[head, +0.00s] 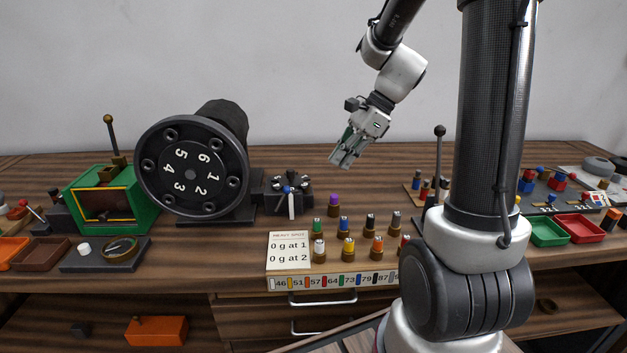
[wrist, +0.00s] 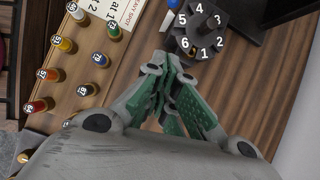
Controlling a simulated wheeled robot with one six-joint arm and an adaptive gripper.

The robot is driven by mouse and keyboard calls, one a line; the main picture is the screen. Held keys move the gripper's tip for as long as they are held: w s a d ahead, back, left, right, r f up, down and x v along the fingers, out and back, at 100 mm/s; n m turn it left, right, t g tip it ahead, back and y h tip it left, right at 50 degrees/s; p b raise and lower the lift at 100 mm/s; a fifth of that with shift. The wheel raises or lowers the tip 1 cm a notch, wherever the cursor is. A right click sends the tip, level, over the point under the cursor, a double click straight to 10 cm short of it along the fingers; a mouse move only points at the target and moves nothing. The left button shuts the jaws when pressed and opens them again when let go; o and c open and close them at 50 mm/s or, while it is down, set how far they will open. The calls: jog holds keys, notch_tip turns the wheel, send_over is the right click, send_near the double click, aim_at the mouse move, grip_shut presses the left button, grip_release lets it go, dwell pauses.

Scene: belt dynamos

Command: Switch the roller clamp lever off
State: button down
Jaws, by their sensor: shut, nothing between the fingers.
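No lever carries a readable roller clamp label, so I cannot tell for sure which one it is. A tall lever with a black ball knob (head: 439,131) stands nearly upright right of the middle, its foot partly hidden by my column. A lever with a brass knob (head: 108,120) rises slightly tilted behind the green box (head: 82,190). A short red-knobbed lever (head: 27,203) leans at the far left. My gripper (head: 343,160) is shut and empty, in the air above the bench, left of the black-knobbed lever and apart from it. Its green-padded fingers (wrist: 165,70) show in the wrist view.
A large numbered black wheel (head: 191,174) stands left of the middle. A small numbered selector (wrist: 200,28) lies near my fingers in the wrist view. Several coloured pegs (head: 348,248) stand by a weight card (head: 288,250). Green and red trays (head: 580,228) lie at the right.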

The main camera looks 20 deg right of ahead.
aim_at(281, 199)
jog(key=x, duration=0.9)
jog(key=shift+a+f, duration=0.1)
jog(key=shift+a, duration=0.05)
jog(key=a, duration=0.3)
jog(key=shift+w+a+r, duration=0.1)
jog(key=shift+w+r, duration=0.05)
jog(key=shift+r, duration=0.05)
jog(key=shift+w+a+r, duration=0.1)
jog(key=shift+a+r, duration=0.05)
jog(key=shift+a, duration=0.25)
jog(key=shift+a+r, duration=0.1)
jog(key=shift+w+a+r+h, duration=0.1)
jog(key=shift+a+r+h, duration=0.1)
jog(key=shift+h, duration=0.1)
